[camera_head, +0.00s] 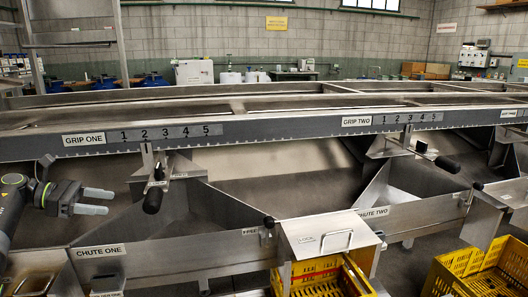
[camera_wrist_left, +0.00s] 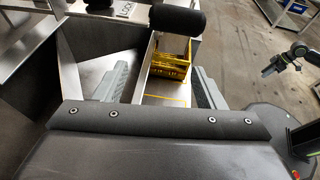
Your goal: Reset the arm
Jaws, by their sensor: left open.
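My left gripper (camera_head: 108,201) comes in from the left in the head view, in front of the machine and above the CHUTE ONE panel (camera_head: 100,251). Its two grey fingers are apart with nothing between them. In the left wrist view its fingers (camera_wrist_left: 160,86) also stand apart, on either side of a metal chute. Another arm's gripper (camera_wrist_left: 280,62), seemingly my right one, shows small at the right of that view; its jaw state is unclear. The head view does not show it.
The GRIP ONE lever with black knob (camera_head: 153,200) stands right of my left gripper. GRIP TWO's lever knob (camera_head: 447,164) is farther right. A metal hood (camera_head: 322,236) covers part of a yellow crate (camera_head: 320,280). Another yellow crate (camera_head: 480,275) stands at the right.

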